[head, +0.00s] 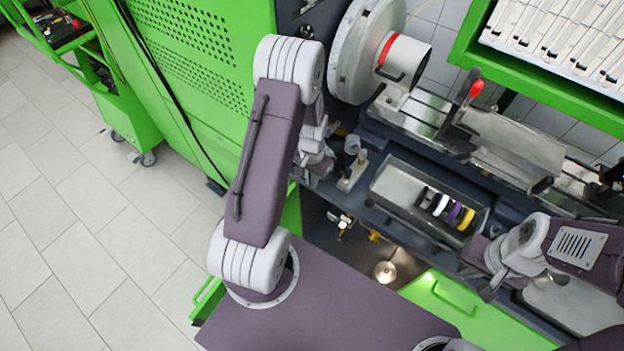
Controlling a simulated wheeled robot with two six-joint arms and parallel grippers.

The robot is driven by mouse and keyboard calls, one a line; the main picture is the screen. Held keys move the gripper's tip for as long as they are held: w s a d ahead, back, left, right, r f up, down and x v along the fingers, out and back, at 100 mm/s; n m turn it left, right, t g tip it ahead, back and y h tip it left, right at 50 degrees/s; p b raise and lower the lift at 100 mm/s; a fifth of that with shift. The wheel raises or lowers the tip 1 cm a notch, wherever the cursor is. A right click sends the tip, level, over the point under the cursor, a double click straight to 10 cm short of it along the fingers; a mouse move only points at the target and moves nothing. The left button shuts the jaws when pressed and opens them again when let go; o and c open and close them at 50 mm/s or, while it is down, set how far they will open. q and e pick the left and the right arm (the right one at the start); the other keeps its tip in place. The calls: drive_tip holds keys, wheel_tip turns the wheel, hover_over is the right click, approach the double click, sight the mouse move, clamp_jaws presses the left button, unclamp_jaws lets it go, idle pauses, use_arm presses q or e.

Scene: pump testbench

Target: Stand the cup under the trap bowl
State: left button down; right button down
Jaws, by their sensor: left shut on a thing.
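My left gripper (325,168) is low beside the bench, partly hidden by its own wrist and forearm. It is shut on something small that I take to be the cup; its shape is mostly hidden. Just right of it, a small fitting with a cloudy grey rounded body (352,145) stands on a light base plate; it may hold the trap bowl, but I cannot tell. My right gripper (477,283) is at the right, near the bench's front edge, with its fingers apart and nothing visible between them.
A metal tray (396,184) with several coloured rings lies on the bench. A machine with a big round flange (352,62) and a red-tipped lever (476,89) stand behind. Below is an open bay with a round metal part (385,271), beside a green drawer (445,310).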

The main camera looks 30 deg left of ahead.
use_arm(q)
drive_tip(key=shift+w+f, duration=0.1)
drive_tip(key=shift+f, duration=0.15)
drive_tip(key=shift+f, duration=0.2)
drive_tip(key=c, duration=1.5)
unclamp_jaws()
drive_tip(key=shift+c, duration=0.2)
